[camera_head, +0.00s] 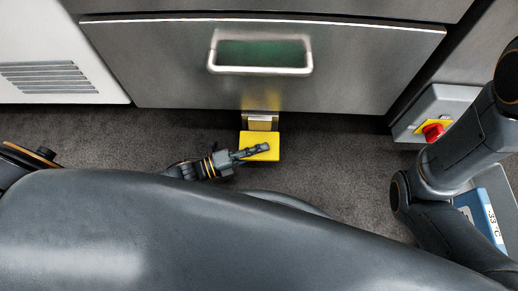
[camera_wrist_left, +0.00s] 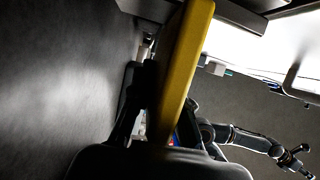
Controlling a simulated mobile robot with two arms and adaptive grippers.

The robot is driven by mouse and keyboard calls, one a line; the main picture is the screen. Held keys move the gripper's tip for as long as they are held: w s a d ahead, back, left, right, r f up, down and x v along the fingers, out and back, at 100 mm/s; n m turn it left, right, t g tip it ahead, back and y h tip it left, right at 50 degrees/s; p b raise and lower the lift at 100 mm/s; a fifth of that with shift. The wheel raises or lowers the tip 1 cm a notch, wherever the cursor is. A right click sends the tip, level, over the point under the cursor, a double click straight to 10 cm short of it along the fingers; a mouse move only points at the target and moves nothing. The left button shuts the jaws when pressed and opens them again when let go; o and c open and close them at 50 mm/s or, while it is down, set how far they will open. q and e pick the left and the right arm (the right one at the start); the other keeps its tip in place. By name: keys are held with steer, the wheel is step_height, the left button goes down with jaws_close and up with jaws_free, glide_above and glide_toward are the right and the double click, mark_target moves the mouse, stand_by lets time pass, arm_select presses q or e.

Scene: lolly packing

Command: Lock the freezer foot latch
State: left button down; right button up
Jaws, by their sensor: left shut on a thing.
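The freezer foot latch is a yellow pedal (camera_head: 266,140) on a metal bracket (camera_head: 260,122) below the steel drawer front, low over the floor. My left gripper (camera_head: 252,152) reaches in from the left and is shut on the yellow pedal at its front left part. In the left wrist view the pedal (camera_wrist_left: 189,60) shows edge-on as a long yellow plate, with a dark finger beside it. My right arm shows at the right of the head view, its gripper out of sight there. An arm end in the left wrist view, likely my right gripper (camera_wrist_left: 294,158), is too small to read.
The steel drawer front (camera_head: 160,62) with a pale handle (camera_head: 260,71) stands above the latch. A grey box with a red knob (camera_head: 433,131) is at the right. A white vented unit (camera_head: 50,40) stands at the left. Dark floor lies clear around the pedal.

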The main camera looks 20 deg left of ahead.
arm_select(q)
step_height(320, 180, up, 4)
steer(key=p, duration=0.4)
steer(key=shift+r, duration=0.1)
steer(key=c, duration=1.3)
jaws_free()
steer(key=shift+s+a, duration=0.1)
steer(key=shift+s+a, duration=0.2)
steer(key=shift+a, duration=0.1)
steer(key=v, duration=1.1)
steer(key=shift+a, duration=0.1)
